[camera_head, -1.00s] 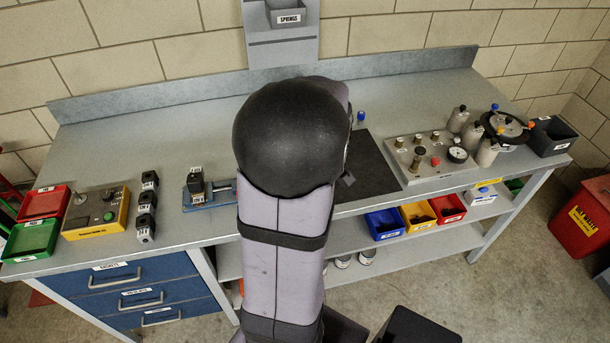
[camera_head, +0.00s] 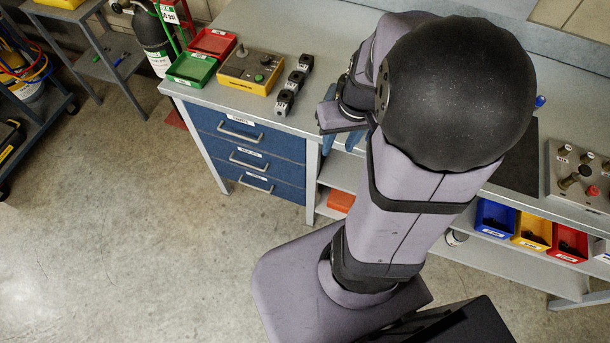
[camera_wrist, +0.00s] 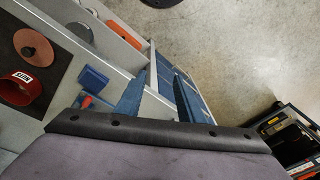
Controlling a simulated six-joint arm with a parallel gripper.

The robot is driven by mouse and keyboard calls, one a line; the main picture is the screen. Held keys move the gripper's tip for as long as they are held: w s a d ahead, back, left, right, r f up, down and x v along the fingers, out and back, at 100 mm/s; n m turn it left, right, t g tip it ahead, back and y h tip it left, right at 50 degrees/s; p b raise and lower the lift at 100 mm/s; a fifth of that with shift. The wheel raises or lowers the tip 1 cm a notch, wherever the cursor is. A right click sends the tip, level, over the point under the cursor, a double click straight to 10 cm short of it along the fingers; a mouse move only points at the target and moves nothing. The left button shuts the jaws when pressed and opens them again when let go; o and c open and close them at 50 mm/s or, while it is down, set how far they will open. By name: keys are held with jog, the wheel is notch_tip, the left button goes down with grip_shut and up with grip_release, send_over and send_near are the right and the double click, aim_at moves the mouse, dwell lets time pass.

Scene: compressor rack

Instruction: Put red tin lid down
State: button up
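In the wrist view, a flat round reddish disc with a small dark centre, which looks like the red tin lid (camera_wrist: 33,46), lies on a black mat. An open red tin with a white label (camera_wrist: 20,88) stands beside it, apart from it. My gripper (camera_wrist: 159,82) has its two blue fingers spread, with nothing between them. It points down past the bench's front edge, to the right of the lid and tin. In the head view, my gripper (camera_head: 342,142) shows partly beside my arm, near the bench front. My arm hides the lid and tin there.
A blue vise (camera_wrist: 93,78) is close to the fingers. In the head view, a yellow control box (camera_head: 250,72), red tray (camera_head: 213,42), green tray (camera_head: 191,69) and black blocks (camera_head: 293,84) stand on the left bench. Blue drawers (camera_head: 249,157) are below. Left floor is open.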

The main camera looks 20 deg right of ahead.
jog(key=s+a+f+n+g, duration=0.1)
jog(key=s+a, duration=0.3)
jog(key=a, duration=0.6)
jog(key=shift+s+a+n+g+h, duration=0.2)
jog(key=shift+s+n+g+h, duration=0.1)
jog(key=shift+n, duration=0.3)
jog(key=shift+w, duration=0.1)
